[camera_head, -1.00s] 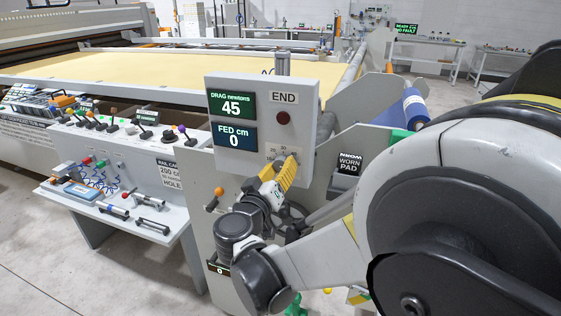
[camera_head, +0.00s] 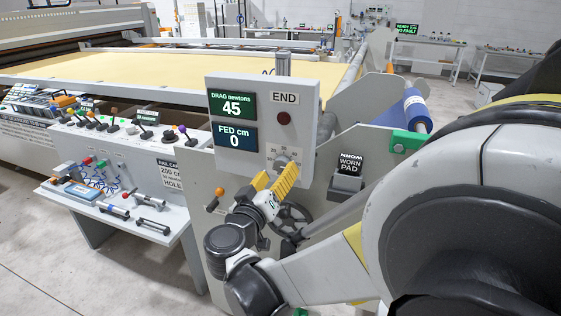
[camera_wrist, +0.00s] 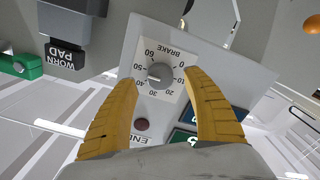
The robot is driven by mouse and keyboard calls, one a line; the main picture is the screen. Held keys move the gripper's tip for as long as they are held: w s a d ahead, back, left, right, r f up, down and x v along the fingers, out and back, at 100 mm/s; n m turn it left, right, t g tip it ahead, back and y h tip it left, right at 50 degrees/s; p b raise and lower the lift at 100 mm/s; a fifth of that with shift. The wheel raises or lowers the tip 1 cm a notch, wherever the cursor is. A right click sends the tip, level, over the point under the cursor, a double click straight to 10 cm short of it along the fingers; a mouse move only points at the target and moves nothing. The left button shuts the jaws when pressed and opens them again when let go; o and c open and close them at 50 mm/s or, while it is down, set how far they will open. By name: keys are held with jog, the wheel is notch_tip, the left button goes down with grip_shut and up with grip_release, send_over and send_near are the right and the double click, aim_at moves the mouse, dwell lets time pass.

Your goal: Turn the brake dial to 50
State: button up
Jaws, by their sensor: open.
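The brake dial (camera_head: 285,162) is a small grey knob on a white scale plate, on the light grey panel. In the wrist view the brake dial (camera_wrist: 160,75) appears upside down, with marks from 0 to 60 around it. Its pointer looks turned toward the 40 to 50 side; the exact mark is too small to read.
The blue FED display (camera_head: 235,137) reads 0 cm. A black WORN PAD sign (camera_head: 349,165) is at right. An orange-knobbed lever (camera_head: 214,199) is left of my gripper.

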jog(key=v, duration=0.9)
jog(key=shift+d, duration=0.1)
jog(key=s+d+f+g, duration=0.15)
jog(key=d+g, duration=0.25)
jog(key=d, duration=0.5)
jog(key=s+d+f+g, duration=0.1)
jog(key=d+f+g, duration=0.2)
jog(key=d, duration=0.5)
jog(key=s+d+f+m+g+y, duration=0.1)
jog(key=s+d+y, duration=0.1)
jog(key=s, duration=0.4)
jog(key=s+d+f+m+g+y, duration=0.1)
jog(key=s+d+f+y, duration=0.1)
jog(key=s, duration=0.5)
jog(key=shift+s+d+g+y, duration=0.2)
jog(key=shift+d+g+y, duration=0.25)
jog(key=shift+y, duration=0.65)
